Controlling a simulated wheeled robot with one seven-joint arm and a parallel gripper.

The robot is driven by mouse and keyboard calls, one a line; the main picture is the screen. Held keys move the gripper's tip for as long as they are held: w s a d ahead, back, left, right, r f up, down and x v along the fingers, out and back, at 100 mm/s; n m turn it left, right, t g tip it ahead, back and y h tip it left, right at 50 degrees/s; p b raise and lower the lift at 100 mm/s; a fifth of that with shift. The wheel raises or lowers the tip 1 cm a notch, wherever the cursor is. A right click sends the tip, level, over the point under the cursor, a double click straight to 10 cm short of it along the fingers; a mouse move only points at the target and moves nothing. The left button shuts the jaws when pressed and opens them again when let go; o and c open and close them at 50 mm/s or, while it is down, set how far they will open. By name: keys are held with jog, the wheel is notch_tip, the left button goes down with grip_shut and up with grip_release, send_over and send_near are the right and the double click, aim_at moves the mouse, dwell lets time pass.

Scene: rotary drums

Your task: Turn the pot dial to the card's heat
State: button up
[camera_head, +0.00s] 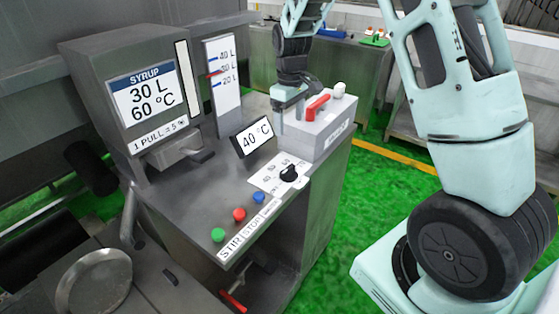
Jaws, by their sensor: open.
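The pot dial (289,173) is a black knob on a white scale plate (268,179) on the steel cabinet top; the plate's numbers are too small to read surely. The syrup card (146,102) on the grey box reads 30 L and 60 °C, with "1 PULL = 5" and a blurred ending below. A small black display (252,137) behind the dial reads 40 °C. My gripper (282,118) points down behind the dial, beside the grey box with the red lever. Its fingers are partly hard to make out; it is open and apart from the dial.
A grey box (318,128) with a red lever (318,107) and white knob stands behind the dial. Green (218,235), red (239,214) and blue (258,197) buttons line the front edge. A level gauge (223,80) stands behind the display. A round pan (93,280) is lower left.

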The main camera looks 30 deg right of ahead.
aim_at(288, 169)
notch_tip(288, 169, down, 17)
jog(key=p, duration=0.4)
jog(key=c, duration=1)
